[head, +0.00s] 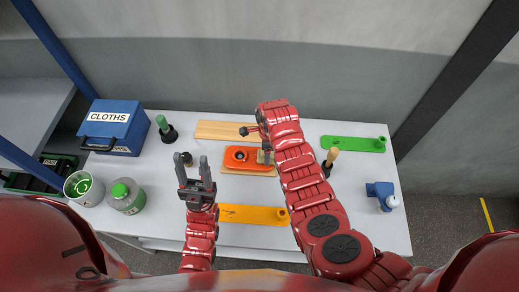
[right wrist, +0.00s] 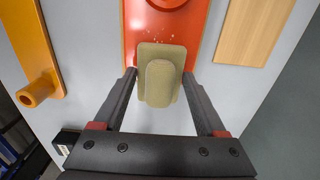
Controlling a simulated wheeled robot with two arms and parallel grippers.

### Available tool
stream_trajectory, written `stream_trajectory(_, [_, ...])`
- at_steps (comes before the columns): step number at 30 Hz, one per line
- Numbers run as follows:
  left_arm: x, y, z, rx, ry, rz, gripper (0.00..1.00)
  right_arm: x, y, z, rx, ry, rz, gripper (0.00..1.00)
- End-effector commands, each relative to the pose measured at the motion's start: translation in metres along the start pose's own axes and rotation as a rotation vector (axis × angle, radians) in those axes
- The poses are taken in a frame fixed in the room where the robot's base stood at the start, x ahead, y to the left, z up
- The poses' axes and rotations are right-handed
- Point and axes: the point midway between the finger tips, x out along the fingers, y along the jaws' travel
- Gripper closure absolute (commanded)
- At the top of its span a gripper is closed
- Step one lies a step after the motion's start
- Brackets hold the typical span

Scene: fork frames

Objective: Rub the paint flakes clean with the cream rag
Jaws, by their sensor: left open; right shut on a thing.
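The cream rag (right wrist: 160,85), a folded olive-cream pad, sits between the fingers of my right gripper (right wrist: 160,74), which is shut on it. The rag overlaps the end of an orange-red plate (right wrist: 138,18); I cannot tell if it touches. Small pale paint flakes (right wrist: 158,39) lie on the plate just beyond the rag. In the head view the plate (head: 230,158) lies mid-table, with the rag (head: 263,157) at its right end and my right arm partly hiding the area. My left gripper (head: 193,168) is open and empty, left of the plate.
A wooden board (head: 225,131) lies behind, an orange strip (head: 250,215) in front. A green strip (head: 345,143) and blue object (head: 379,194) are right.

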Motion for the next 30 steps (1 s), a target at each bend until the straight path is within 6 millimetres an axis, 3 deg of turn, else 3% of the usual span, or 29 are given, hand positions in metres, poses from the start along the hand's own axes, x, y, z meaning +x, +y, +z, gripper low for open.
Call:
stream_trajectory(14, [0.006,0.0,-0.001,0.0,0.0,0.0,0.5,-0.004,0.0,-0.007,0.001,0.002,-0.001,1.0])
stream_trajectory(20, [0.019,-0.001,-0.003,0.0,0.0,0.0,0.5,-0.026,-0.001,-0.007,0.002,0.002,-0.003,1.0])
stream_trajectory(30, [0.013,-0.001,-0.002,0.0,0.0,0.0,0.5,-0.056,-0.001,-0.008,0.002,0.003,-0.002,1.0])
